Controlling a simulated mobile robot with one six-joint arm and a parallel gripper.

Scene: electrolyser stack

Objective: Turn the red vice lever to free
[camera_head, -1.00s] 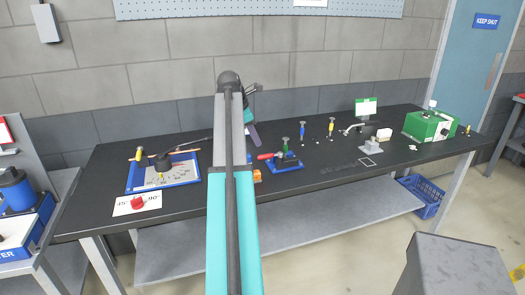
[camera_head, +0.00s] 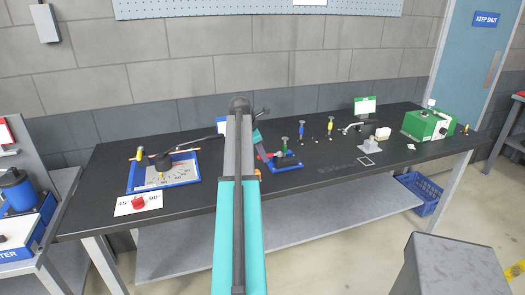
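The red vice lever (camera_head: 262,154) shows as a short red piece at the left end of a small blue-based vice (camera_head: 287,164) on the black bench. My arm covers part of the lever's left side. My gripper (camera_head: 259,145) shows only in part, behind the arm's elbow; its teal body is just above the lever. I cannot tell whether it touches the lever, and its fingertips are too hidden and small to read.
Green (camera_head: 285,144), blue (camera_head: 301,131) and yellow (camera_head: 330,126) handled tools stand behind the vice. A blue-framed plate (camera_head: 190,177) with a dark lever device and a red knob (camera_head: 138,202) on a white card lie left. A green box (camera_head: 428,126) stands far right.

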